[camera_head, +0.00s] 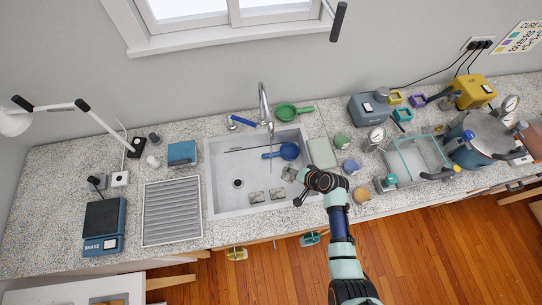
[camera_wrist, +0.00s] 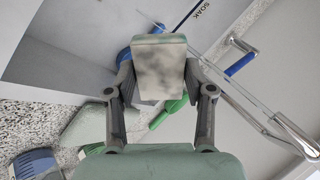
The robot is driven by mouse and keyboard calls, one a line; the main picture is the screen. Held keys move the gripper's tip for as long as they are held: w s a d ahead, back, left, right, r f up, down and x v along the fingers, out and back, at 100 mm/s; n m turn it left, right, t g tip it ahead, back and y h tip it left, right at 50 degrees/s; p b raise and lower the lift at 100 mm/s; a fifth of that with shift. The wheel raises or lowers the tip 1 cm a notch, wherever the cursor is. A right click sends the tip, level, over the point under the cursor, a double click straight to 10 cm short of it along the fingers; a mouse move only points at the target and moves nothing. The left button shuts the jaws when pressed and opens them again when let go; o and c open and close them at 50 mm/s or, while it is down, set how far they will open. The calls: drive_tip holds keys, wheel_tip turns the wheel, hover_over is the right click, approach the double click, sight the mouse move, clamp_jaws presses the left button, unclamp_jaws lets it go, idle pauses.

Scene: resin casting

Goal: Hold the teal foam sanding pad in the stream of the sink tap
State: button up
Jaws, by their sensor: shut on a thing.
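My gripper (camera_wrist: 160,85) is shut on a dull grey-green block, the sanding pad (camera_wrist: 159,65); its face is mottled with dark patches. In the head view my gripper (camera_head: 298,186) is over the right side of the sink (camera_head: 222,170), with the pad (camera_head: 289,174) at its fingertips. The metal tap (camera_head: 264,100) stands at the back of the sink, left of and behind the pad, clearly apart from it. The tap also shows at the right in the wrist view (camera_wrist: 285,125).
Two grey blocks (camera_head: 257,196) (camera_head: 276,194) lie at the sink's front. A blue scoop (camera_head: 289,151) is in the sink toward the back right. A green strainer (camera_head: 287,112) lies behind the sink. Small tubs (camera_head: 351,167) and a clear tank (camera_head: 408,162) stand to the right.

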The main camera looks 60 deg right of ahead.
drive_tip(key=w+d+b, duration=0.3)
drive_tip(key=w+b, duration=0.1)
drive_tip(key=w, duration=0.4)
drive_tip(key=shift+d, duration=0.3)
drive_tip(key=shift+r, duration=0.1)
